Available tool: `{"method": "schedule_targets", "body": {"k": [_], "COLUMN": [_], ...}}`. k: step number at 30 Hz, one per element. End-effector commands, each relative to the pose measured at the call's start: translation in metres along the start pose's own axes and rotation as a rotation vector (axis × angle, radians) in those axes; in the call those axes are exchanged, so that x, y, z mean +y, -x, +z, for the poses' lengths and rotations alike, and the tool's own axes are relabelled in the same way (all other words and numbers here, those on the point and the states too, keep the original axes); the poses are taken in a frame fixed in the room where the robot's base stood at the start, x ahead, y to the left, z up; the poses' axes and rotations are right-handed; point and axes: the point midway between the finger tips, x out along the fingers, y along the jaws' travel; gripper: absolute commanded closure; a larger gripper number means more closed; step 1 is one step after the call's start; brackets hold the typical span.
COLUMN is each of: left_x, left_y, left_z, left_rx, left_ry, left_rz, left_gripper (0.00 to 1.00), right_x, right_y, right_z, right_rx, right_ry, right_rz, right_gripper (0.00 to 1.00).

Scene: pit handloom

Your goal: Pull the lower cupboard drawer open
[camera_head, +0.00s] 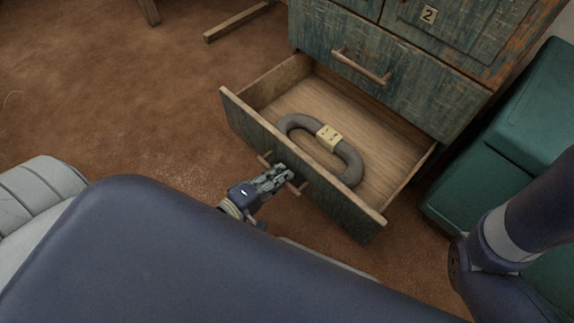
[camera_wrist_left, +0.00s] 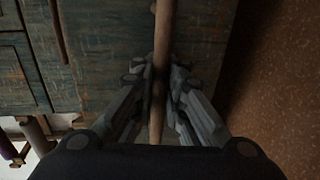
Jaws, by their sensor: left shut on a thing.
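The lower cupboard drawer (camera_head: 335,198) stands pulled out from the worn teal cupboard (camera_head: 400,85), its inside open to view. A grey looped hank with a yellow label (camera_head: 350,165) lies on the drawer floor. My left gripper (camera_head: 284,177) is at the drawer's front face, shut on its wooden bar handle (camera_head: 264,158). In the left wrist view the handle (camera_wrist_left: 164,35) runs between the two fingers. The middle of the handle is hidden by the gripper in the head view. My right gripper is not in view; part of my right arm shows at the right.
A closed drawer with a wooden handle (camera_head: 362,67) is above the open one. A green box (camera_head: 500,165) stands close at the right of the cupboard. Brown floor (camera_head: 130,110) is clear at the left, with wooden legs (camera_head: 237,22) at the back.

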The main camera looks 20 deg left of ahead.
Motion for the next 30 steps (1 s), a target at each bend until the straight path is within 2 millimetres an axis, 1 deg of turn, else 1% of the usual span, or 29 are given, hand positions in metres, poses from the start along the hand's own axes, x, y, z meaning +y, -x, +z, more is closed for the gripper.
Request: {"method": "schedule_targets", "body": {"k": [11, 12, 15, 25, 30], "left_x": [0.002, 0.002, 0.002, 0.001, 0.012], "left_y": [0.001, 0.001, 0.001, 0.002, 0.004], "left_z": [-0.001, -0.001, -0.001, 0.000, 0.000], "left_rx": [0.002, 0.002, 0.002, 0.001, 0.003], "left_ry": [-0.001, -0.001, -0.001, 0.000, 0.005], "left_rz": [0.006, 0.006, 0.005, 0.003, 0.002], "left_gripper": [1.00, 0.89, 0.68, 0.68, 0.68], "right_x": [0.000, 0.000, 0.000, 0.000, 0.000], "right_y": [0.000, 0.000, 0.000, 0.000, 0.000], "right_z": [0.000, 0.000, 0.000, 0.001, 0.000], "right_rx": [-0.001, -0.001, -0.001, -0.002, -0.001], "right_ry": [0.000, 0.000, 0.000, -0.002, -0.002], "right_rz": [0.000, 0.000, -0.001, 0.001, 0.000], "right_gripper": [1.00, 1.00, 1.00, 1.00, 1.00]}}
